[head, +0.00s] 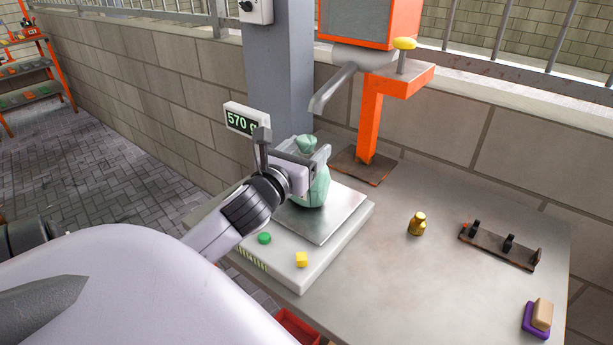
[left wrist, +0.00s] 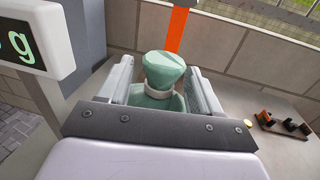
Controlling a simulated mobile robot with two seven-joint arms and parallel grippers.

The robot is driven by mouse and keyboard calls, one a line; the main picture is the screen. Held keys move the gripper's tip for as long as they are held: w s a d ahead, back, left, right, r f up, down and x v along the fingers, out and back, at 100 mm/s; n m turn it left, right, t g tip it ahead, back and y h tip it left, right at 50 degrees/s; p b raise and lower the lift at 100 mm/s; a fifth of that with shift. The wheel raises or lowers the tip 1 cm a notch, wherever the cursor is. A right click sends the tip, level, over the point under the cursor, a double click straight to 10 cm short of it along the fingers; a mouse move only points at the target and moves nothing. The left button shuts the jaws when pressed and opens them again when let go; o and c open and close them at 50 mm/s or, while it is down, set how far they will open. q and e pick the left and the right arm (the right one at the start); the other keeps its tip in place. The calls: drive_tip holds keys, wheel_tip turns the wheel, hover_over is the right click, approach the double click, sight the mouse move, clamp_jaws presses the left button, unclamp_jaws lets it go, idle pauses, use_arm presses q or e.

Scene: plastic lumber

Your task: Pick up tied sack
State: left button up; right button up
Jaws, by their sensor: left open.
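The tied sack (head: 316,190) is pale green with a gathered, tied neck. It stands upright on the steel plate of a scale (head: 333,226). My left gripper (head: 312,156) is at the sack's upper part, with its jaws open on either side of the neck. In the left wrist view the sack's knotted top (left wrist: 163,72) sits between the two fingers of my left gripper (left wrist: 162,85), with a light tie around the neck. Part of the sack's body is hidden behind the gripper. My right gripper is not in view.
The scale's display (head: 242,122) reads 570 g. An orange stand (head: 369,120) rises behind the scale. A brass weight (head: 417,223), a dark rack (head: 500,246) and a purple-and-tan block (head: 537,318) lie to the right. The table between them is clear.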

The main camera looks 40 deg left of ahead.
use_arm(q)
drive_tip(key=shift+w, duration=0.15)
clamp_jaws()
idle(1.3)
